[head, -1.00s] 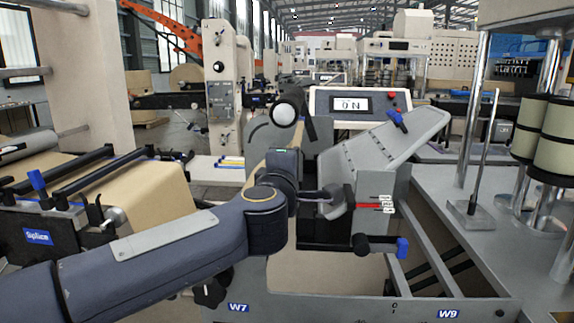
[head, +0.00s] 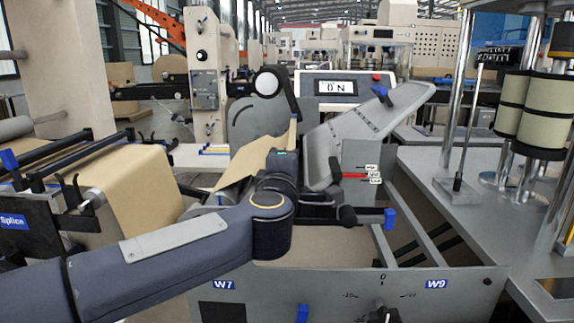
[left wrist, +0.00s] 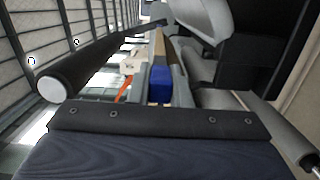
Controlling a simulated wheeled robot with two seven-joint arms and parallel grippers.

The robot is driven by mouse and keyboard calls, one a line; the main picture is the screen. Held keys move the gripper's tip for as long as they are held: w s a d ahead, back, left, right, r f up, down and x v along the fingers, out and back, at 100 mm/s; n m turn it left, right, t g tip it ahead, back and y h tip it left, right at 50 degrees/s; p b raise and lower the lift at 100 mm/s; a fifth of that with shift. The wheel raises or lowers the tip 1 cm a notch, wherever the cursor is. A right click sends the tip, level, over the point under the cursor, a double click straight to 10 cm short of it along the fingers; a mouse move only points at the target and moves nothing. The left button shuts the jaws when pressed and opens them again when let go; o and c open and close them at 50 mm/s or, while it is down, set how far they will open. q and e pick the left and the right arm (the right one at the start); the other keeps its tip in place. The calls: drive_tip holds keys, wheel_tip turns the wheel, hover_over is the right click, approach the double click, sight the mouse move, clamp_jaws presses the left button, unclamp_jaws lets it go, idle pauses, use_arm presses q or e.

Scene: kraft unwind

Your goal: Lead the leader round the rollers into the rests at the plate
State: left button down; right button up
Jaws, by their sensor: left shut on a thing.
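The brown kraft leader (head: 240,172) shows as a slanting strip behind my left wrist in the head view, below the dark roller with a white end cap (head: 267,83). My left gripper (left wrist: 161,88) is shut on a blue piece (left wrist: 160,92) in the left wrist view, with a brown strip (left wrist: 158,48) directly beyond it. In the head view my wrist hides the fingers. The sloped grey plate (head: 345,128) with a blue-handled knob (head: 381,93) stands right of the wrist. The rests cannot be told apart clearly. My right gripper is not in view.
A brown web (head: 150,190) runs over the splice table at left, beside black bars (head: 75,165). A black bar with a blue end (head: 390,218) lies close right of my wrist. Metal posts and cream rollers (head: 545,110) stand at right. An ON display (head: 337,88) is behind.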

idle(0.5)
use_arm(q)
drive_tip(key=shift+f+b, duration=1.05)
drive_tip(key=shift+f, duration=0.35)
wheel_tip(320, 180, down, 3)
drive_tip(key=shift+r+b, duration=0.1)
drive_tip(key=shift+b, duration=1)
drive_tip(key=shift+f, duration=0.4)
drive_tip(key=c, duration=1.3)
unclamp_jaws()
drive_tip(key=shift+o, duration=0.2)
